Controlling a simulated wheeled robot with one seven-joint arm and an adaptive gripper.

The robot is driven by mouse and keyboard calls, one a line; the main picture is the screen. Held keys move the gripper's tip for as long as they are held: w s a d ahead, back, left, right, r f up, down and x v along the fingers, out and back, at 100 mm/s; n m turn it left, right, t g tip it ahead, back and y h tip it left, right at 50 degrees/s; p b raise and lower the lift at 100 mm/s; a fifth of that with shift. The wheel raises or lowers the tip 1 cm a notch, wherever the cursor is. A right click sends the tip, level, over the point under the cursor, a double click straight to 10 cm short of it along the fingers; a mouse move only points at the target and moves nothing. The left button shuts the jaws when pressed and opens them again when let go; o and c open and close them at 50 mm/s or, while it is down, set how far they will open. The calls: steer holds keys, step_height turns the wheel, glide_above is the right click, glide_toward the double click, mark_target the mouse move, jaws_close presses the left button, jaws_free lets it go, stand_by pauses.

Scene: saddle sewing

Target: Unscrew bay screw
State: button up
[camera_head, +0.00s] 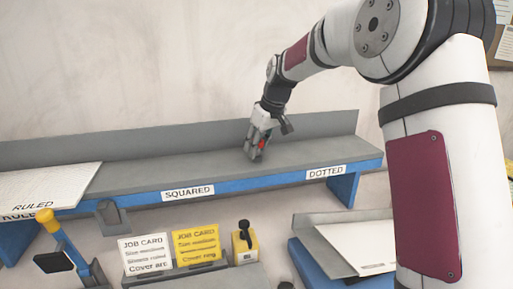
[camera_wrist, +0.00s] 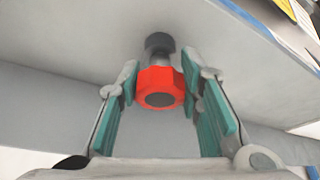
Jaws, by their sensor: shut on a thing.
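The bay screw (camera_wrist: 160,84) has a red knob with a dark grey round end face. Behind the knob, a grey stem runs to a dark collar (camera_wrist: 159,43) at the grey surface. My gripper (camera_head: 256,153) points down at the grey shelf (camera_head: 205,163), between the SQUARED and DOTTED labels. In the wrist view its teal-padded fingers stand on both sides of the red knob, shut on it. In the head view, only a bit of red shows between the fingers; the stem is hidden there.
A white RULED stack (camera_head: 50,186) lies on the shelf's left end. Below the shelf are two job cards (camera_head: 146,254), a yellow block with a black knob (camera_head: 244,247), a yellow-topped lever (camera_head: 60,238), and a tray with white sheets (camera_head: 352,245). The shelf beside my gripper is clear.

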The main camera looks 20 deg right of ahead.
steer(key=shift+n, duration=0.6)
steer(key=shift+g, duration=0.3)
steer(key=n+y, duration=0.1)
steer(key=n, duration=0.2)
steer(key=shift+g, duration=0.3)
steer(key=shift+w+d+n, duration=0.1)
steer(key=shift+n, duration=0.2)
steer(key=shift+f+n+g+y+b, duration=0.1)
steer(key=shift+n+g+y+b, duration=0.2)
steer(key=shift+n+y+b, duration=0.35)
steer(key=shift+n, duration=0.85)
steer(key=o, duration=1.2)
steer(key=shift+o, duration=0.2)
